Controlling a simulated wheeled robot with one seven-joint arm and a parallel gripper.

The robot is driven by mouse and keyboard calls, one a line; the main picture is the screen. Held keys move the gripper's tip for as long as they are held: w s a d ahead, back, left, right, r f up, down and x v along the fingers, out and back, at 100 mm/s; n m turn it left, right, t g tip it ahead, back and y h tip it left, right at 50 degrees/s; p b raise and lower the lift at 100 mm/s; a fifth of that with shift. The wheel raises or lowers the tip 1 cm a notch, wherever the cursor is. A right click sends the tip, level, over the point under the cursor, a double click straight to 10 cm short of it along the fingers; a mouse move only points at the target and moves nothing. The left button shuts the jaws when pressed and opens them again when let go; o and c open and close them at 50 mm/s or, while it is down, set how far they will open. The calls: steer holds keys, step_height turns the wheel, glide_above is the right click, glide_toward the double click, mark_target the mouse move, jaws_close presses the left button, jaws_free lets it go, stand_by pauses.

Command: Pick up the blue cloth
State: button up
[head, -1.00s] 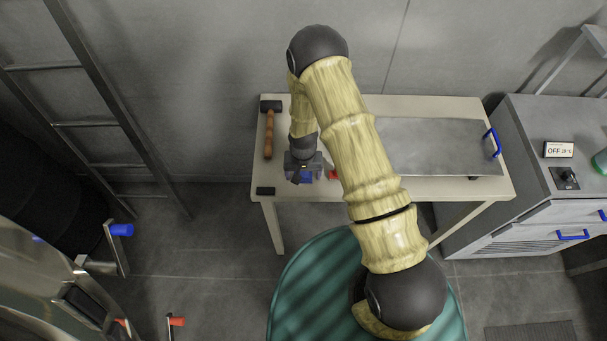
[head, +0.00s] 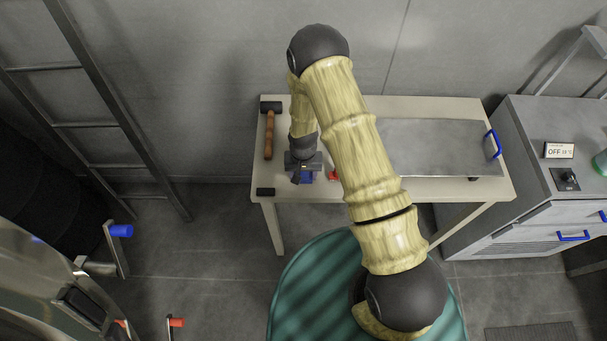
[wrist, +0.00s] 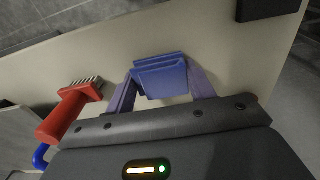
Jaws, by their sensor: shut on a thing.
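The blue cloth (wrist: 161,77) is a small folded blue piece between the two fingers of my gripper (wrist: 163,84) in the wrist view. The fingers press on it from both sides, so my gripper is shut on it. In the head view, the cloth (head: 306,177) shows as a blue patch just below my gripper (head: 302,175), over the front left part of the table (head: 385,188). I cannot tell whether the cloth still touches the tabletop.
A red brush (wrist: 68,109) lies close to my gripper. A wooden-handled hammer (head: 268,135) and a small black block (head: 265,191) lie at the table's left. A metal sheet (head: 440,147) covers the right part. A grey cabinet (head: 530,150) stands to the right.

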mark_target(303, 174)
step_height(303, 174, up, 10)
steer(key=b, duration=0.3)
steer(key=shift+f, duration=0.15)
stand_by(0.4)
